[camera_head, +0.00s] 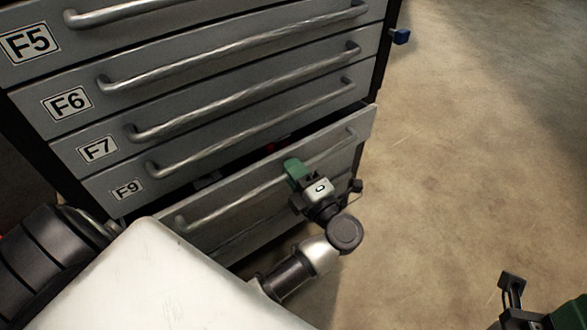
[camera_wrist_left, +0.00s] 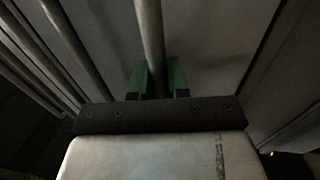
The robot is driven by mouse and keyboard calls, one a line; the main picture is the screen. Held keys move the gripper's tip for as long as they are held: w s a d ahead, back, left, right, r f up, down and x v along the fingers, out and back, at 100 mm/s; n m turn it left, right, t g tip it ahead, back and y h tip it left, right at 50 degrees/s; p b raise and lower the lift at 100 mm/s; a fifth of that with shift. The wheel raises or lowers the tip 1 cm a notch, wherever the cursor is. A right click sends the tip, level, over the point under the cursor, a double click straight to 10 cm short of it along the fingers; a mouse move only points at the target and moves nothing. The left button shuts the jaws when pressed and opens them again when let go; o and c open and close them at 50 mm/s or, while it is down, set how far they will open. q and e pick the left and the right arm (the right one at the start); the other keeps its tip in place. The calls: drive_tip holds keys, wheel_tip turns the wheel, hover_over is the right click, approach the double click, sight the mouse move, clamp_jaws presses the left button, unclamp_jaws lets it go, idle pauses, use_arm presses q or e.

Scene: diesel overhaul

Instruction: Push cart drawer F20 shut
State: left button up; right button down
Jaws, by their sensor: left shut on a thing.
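The lowest drawer in view (camera_head: 343,150), under F9, stands out from the cart with a dark gap above its front. Its label is not visible, so I cannot read F20 on it. Its long bar handle (camera_head: 250,192) runs across the front. My left gripper (camera_head: 294,170) is at this handle, and its green fingers are shut around the bar. In the left wrist view the bar (camera_wrist_left: 151,40) passes between the two green fingers (camera_wrist_left: 158,78).
Drawers F5 (camera_head: 200,42), F6 (camera_head: 75,122), F7 (camera_head: 121,160) and F9 (camera_head: 150,186) are flush above, each with a bar handle. The floor (camera_head: 480,130) to the right is clear.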

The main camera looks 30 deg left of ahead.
sight(283, 160)
use_arm(q)
clamp_jaws()
drive_tip(key=shift+w+a, duration=0.15)
drive_tip(key=shift+a, duration=0.1)
drive_tip(key=x, duration=0.2)
drive_tip(key=p+x, duration=0.1)
drive_tip(key=shift+w+a+f, duration=0.1)
drive_tip(key=shift+a+f, duration=0.15)
drive_tip(key=shift+f, duration=0.05)
drive_tip(key=o, duration=0.7)
unclamp_jaws()
drive_tip(key=shift+a, duration=0.15)
drive_tip(key=shift+f, duration=0.1)
